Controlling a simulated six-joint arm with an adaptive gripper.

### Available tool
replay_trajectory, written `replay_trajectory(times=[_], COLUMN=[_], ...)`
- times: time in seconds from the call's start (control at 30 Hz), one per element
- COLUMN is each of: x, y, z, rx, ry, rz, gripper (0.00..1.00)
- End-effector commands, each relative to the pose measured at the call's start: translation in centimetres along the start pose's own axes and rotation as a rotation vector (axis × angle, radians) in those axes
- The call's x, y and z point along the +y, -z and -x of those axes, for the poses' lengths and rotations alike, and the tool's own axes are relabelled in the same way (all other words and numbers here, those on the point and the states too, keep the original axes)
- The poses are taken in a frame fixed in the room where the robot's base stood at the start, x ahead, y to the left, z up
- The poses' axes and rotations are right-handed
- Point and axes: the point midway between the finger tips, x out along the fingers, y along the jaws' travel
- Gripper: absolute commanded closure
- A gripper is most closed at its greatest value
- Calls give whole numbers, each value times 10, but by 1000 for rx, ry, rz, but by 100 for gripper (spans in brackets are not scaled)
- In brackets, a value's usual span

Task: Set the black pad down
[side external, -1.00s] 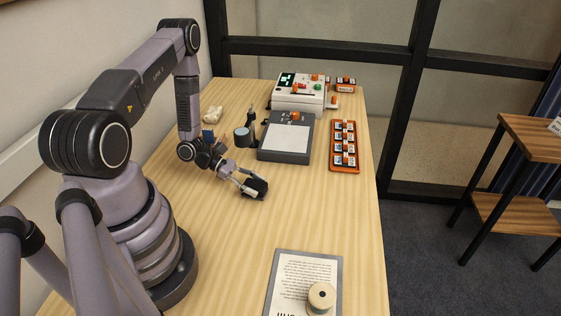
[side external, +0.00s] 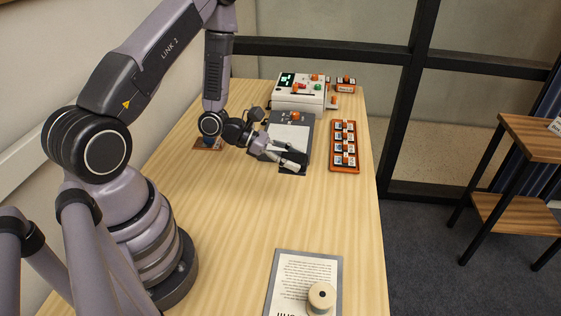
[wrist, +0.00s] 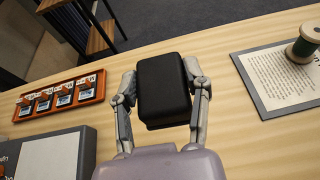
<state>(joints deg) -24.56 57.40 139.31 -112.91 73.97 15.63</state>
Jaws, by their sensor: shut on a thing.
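The black pad (wrist: 163,88) is a small dark block with rounded edges. In the wrist view it sits between the two fingers of my gripper (wrist: 162,97), which press on its left and right sides. In the side view my gripper (side external: 293,158) is low at the near end of the grey box (side external: 308,140), and the pad is partly hidden by the fingers. I cannot tell whether the pad touches the surface below.
An orange tray (side external: 333,168) of small labelled items lies to the right. A white device (side external: 300,93) with knobs stands at the back. A printed sheet on a grey board (side external: 338,270) with a spool (side external: 321,297) lies at the front. The table between is clear.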

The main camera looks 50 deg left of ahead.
Motion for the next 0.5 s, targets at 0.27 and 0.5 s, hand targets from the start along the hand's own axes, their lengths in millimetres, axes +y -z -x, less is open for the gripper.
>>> replay_trajectory(times=[0.27, 0.5], x=[-6, 32], y=[-14, -8], z=[-33, -85], rx=[10, 9], ry=[-45, -46], rz=[-2, -4], gripper=[89, 89])
